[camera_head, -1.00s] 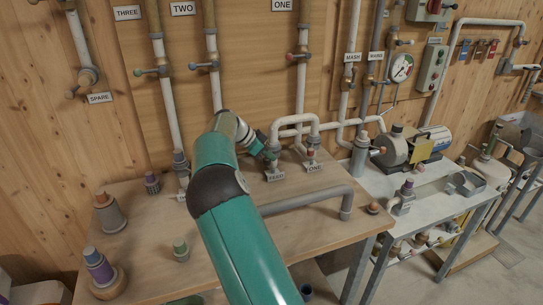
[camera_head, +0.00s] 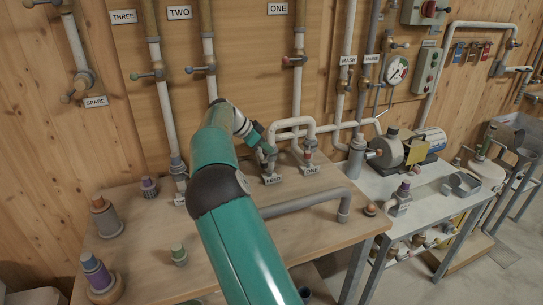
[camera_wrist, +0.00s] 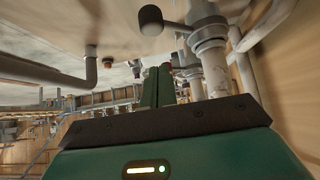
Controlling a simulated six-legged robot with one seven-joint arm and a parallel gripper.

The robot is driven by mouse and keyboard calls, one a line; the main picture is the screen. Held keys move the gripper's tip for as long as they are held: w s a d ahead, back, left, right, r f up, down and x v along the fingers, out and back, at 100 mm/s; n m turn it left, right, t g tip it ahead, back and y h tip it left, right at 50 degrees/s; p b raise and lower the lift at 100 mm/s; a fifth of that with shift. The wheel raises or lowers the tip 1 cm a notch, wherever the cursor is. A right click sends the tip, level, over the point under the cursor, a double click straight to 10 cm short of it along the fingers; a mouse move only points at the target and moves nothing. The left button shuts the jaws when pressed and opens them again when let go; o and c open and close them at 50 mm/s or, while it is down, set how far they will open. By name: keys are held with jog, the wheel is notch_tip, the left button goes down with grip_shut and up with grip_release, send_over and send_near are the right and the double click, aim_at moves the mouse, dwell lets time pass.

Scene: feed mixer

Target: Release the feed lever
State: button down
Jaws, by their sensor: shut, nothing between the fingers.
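The feed fitting, a grey vertical valve body with a label reading FEED (camera_head: 273,180), stands on the wooden bench in the head view. My gripper (camera_head: 266,148) is just above it at its left and partly covers its top, so its lever is hard to make out there. In the wrist view, a dark round knob on a thin rod (camera_wrist: 150,20) joins a grey collar on a pipe, probably the feed lever. My gripper's green fingers (camera_wrist: 158,82) are shut and empty, below the knob in the picture and apart from it.
A fitting labelled ONE (camera_head: 311,169) stands right of the feed fitting, with a looped white pipe behind. A grey bent rail (camera_head: 305,201) lies in front. Loose capped fittings (camera_head: 106,216) stand on the bench's left. A pump (camera_head: 397,148) is on the right table.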

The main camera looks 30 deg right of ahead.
jog(key=shift+w+v, duration=0.15)
jog(key=shift+v, duration=1.05)
jog(key=shift+w+v, duration=0.1)
jog(key=shift+v, duration=1.05)
jog(key=shift+d+r, duration=0.15)
jog(key=shift+d, duration=0.05)
jog(key=s+a+r+n+t+y, duration=0.1)
jog(key=s+a+r+n+y, duration=0.1)
jog(key=s+a+n, duration=0.3)
jog(key=s+a+r+n+t+y, duration=0.2)
jog(key=s+a+r, duration=0.15)
jog(key=s, duration=0.45)
jog(key=s+a+r+n+t+y, duration=0.1)
jog(key=s+a+r+n+y, duration=0.1)
jog(key=s+a+n+y, duration=0.3)
jog(key=s+a+f+n+t, duration=0.1)
jog(key=s+a+f+n, duration=0.2)
jog(key=s+a, duration=0.4)
jog(key=s+a+f+n+t, duration=0.2)
jog(key=s+a+n, duration=0.3)
jog(key=s, duration=0.9)
jog(key=shift+s+a+f+h, duration=0.3)
jog(key=shift+a+f, duration=0.4)
jog(key=shift+a, duration=0.45)
